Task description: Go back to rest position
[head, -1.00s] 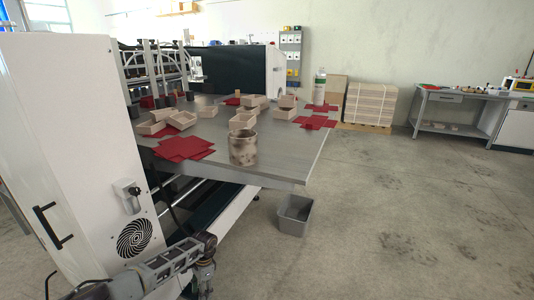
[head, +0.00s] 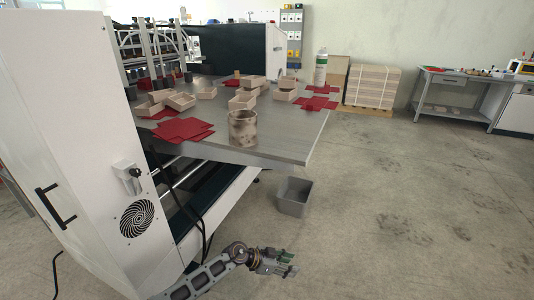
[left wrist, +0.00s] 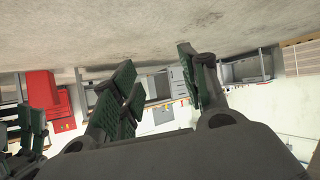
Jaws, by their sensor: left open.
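My left gripper (head: 276,262) is low at the bottom middle of the head view, in front of the machine and below its table. Its jaws are open and empty, with nothing touching them. In the left wrist view its green-padded fingers (left wrist: 155,88) stand apart, with floor, furniture and wall behind them. My right gripper is not in the head view.
The metal table (head: 280,148) holds a brown mottled pot (head: 243,129), several small boxes (head: 240,102) and red sheets (head: 183,131). A grey bin (head: 294,197) stands on the floor beyond the left gripper. The white machine cabinet (head: 85,130) is at left. The floor at right is clear.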

